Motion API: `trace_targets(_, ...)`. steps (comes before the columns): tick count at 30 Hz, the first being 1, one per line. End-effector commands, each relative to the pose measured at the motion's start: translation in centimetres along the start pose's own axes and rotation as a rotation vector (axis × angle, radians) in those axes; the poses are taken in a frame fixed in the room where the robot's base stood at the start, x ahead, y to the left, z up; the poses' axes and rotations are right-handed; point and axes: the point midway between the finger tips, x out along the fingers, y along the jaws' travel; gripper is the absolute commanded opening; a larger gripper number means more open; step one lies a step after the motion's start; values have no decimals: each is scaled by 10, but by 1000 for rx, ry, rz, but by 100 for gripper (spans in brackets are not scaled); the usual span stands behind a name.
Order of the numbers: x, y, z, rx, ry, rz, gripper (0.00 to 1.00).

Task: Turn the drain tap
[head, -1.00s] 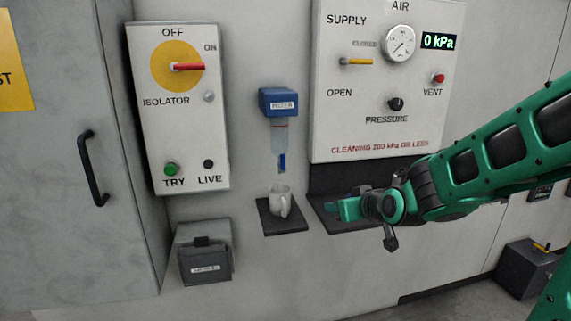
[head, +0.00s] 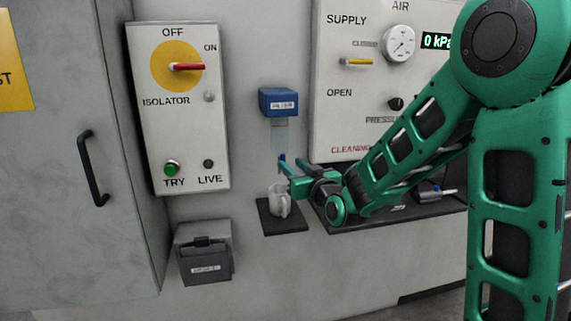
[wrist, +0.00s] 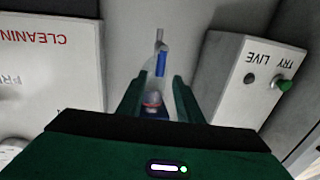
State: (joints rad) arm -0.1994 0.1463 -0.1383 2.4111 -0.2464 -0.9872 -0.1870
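The drain tap is a small blue handle (head: 282,160) under the clear bowl of the blue-topped filter (head: 278,101). In the head view my gripper (head: 288,176) is right at the tap, partly covering it. In the wrist view, which is upside down, the blue handle (wrist: 161,62) shows in line with the gap between my two green fingers (wrist: 160,77). The fingers are apart, so my gripper is open. Whether they touch the handle cannot be told. A white mug (head: 278,203) stands below the tap, close under my gripper.
The mug sits on a small dark shelf (head: 270,226). The isolator box (head: 180,135) is to the left, and also shows in the wrist view (wrist: 250,75). The air panel (head: 335,120) is to the right, partly behind my arm. A dark ledge (head: 360,215) runs below it.

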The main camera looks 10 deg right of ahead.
Motion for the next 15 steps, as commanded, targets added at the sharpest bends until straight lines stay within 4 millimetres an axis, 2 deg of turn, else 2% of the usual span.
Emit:
trace_targets(6,33,0,0,-1,-1,1,32)
trace_targets(15,48,0,0,0,0,1,32)
